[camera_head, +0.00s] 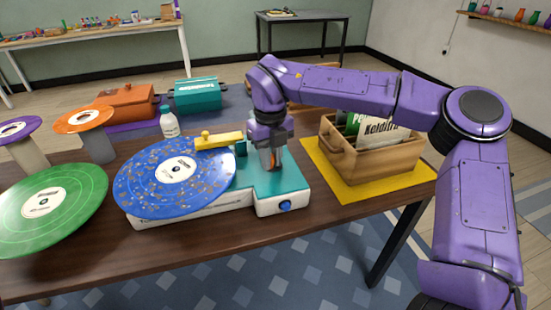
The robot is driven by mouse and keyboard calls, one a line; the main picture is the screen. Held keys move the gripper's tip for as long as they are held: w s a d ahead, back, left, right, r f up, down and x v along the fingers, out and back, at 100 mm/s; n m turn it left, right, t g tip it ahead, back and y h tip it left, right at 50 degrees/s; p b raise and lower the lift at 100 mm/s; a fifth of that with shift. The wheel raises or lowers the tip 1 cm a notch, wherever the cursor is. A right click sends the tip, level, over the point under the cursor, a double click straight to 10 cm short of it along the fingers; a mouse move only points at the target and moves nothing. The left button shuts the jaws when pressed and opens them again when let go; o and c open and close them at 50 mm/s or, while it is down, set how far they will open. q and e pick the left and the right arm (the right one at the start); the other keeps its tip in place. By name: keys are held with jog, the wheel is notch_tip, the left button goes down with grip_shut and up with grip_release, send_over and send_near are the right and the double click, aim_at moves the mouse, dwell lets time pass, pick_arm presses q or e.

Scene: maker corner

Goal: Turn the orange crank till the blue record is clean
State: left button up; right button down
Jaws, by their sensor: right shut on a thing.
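The blue record (150,190) lies flat on top of the white and teal cleaning machine (277,190). Orange-brown specks are scattered over its blue face, around a white label. A yellow arm (219,140) reaches over the record's far edge. My right gripper (270,163) points down over the teal deck, to the right of the record, and is shut on the orange crank (279,157). Only a small orange part of the crank shows; the gripper hides the rest. My left gripper is not in view.
A green record (70,205) lies at the left, close to the blue one. A wooden crate (392,160) with sleeves stands on a yellow mat (333,187) at the right. A white bottle (169,124) stands behind the blue record. The table's front strip (190,245) is clear.

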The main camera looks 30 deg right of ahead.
jog(key=m, duration=0.3)
jog(key=shift+w+a+b, duration=0.35)
jog(key=shift+w, duration=0.05)
jog(key=m, duration=0.1)
jog(key=w+m+b, duration=0.1)
jog(key=m, duration=0.1)
jog(key=shift+a+m, duration=0.2)
jog(key=shift+m, duration=0.1)
jog(key=shift+w+m+b, duration=0.4)
jog(key=shift+m+b, duration=0.15)
jog(key=shift+m, duration=0.55)
jog(key=shift+w+m+b, duration=0.4)
jog(key=shift+m+b, duration=0.15)
jog(key=shift+m, duration=0.55)
jog(key=c, duration=1)
grip_release()
notch_tip(320, 180, up, 11)
jog(key=shift+f+p, duration=0.2)
jog(key=shift+p, duration=0.8)
